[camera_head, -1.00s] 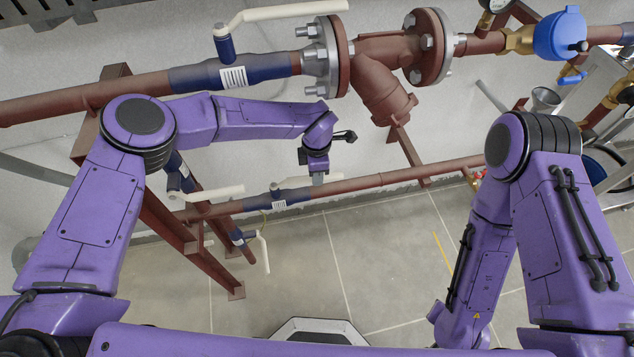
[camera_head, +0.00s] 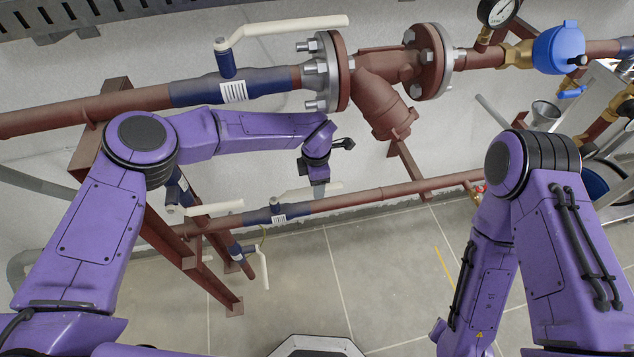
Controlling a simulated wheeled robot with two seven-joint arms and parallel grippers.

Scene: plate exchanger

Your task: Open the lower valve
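The lower valve (camera_head: 278,210) is a blue-wrapped section with a white label on the thin brown lower pipe. Its cream lever handle (camera_head: 298,194) lies roughly along the pipe. My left gripper (camera_head: 319,189) reaches down from above at the middle of this handle and hides part of it. Its fingers are too small and overlapped to show whether they are open, or whether they touch the handle. My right arm hangs at the right, and its gripper is out of the picture.
The upper valve (camera_head: 235,88) has a long cream lever (camera_head: 285,30) above my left forearm. Other cream levers (camera_head: 215,207) and (camera_head: 263,268) are on the left-hand piping. A brown strainer (camera_head: 385,105) hangs right of my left gripper. The floor (camera_head: 385,265) below is clear.

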